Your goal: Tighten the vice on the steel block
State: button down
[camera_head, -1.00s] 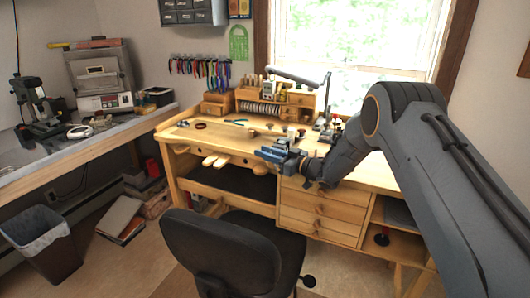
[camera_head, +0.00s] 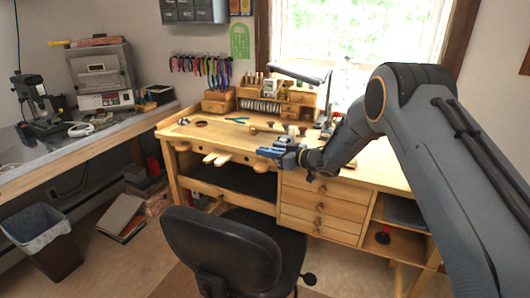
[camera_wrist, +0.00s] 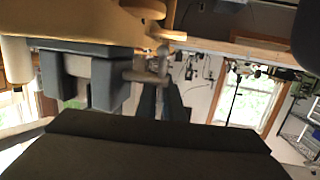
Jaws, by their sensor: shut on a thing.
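The blue-grey vice (camera_head: 276,151) is at the front edge of the wooden workbench, left of my gripper (camera_head: 303,158). In the wrist view the vice (camera_wrist: 108,82) hangs at upper left, with a pale block (camera_wrist: 77,88) between its jaws, probably the steel block. The vice handle (camera_wrist: 150,72), a grey screw end with a crossbar, sticks out toward the right. My gripper's dark fingers (camera_wrist: 160,92) are shut at the handle. The exact contact is small and dark. In the head view my wrist partly hides the handle.
The workbench (camera_head: 350,178) carries small tools and a lamp (camera_head: 300,75) behind the vice. A black chair (camera_head: 225,250) stands in front, below the vice. Drawers (camera_head: 318,208) are under the bench. A side bench (camera_head: 75,150) stands at left.

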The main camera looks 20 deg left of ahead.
jog(key=shift+w+f+n+g+h+p, duration=0.1)
jog(key=shift+f+n+g+h+p, duration=0.15)
jog(key=shift+h+p, duration=0.7)
jog(key=shift+w+f+g+h+p, duration=0.15)
jog(key=shift+f+h+p, duration=0.35)
jog(key=shift+h, duration=0.9)
jog(key=shift+w+f+n+g+h+p, duration=0.1)
jog(key=shift+f+n+g+h+p, duration=0.1)
jog(key=shift+h+p, duration=0.8)
jog(key=shift+h, duration=0.25)
jog(key=c, duration=2)
grip_release()
jog(key=shift+w, duration=0.1)
jog(key=shift+o, duration=0.4)
jog(key=shift+f, duration=0.15)
jog(key=shift+s+a+f, duration=0.1)
jog(key=shift+s+a, duration=0.05)
jog(key=shift+s, duration=0.15)
jog(key=b+v, duration=0.2)
jog(key=v, duration=0.5)
jog(key=shift+d+r, duration=0.3)
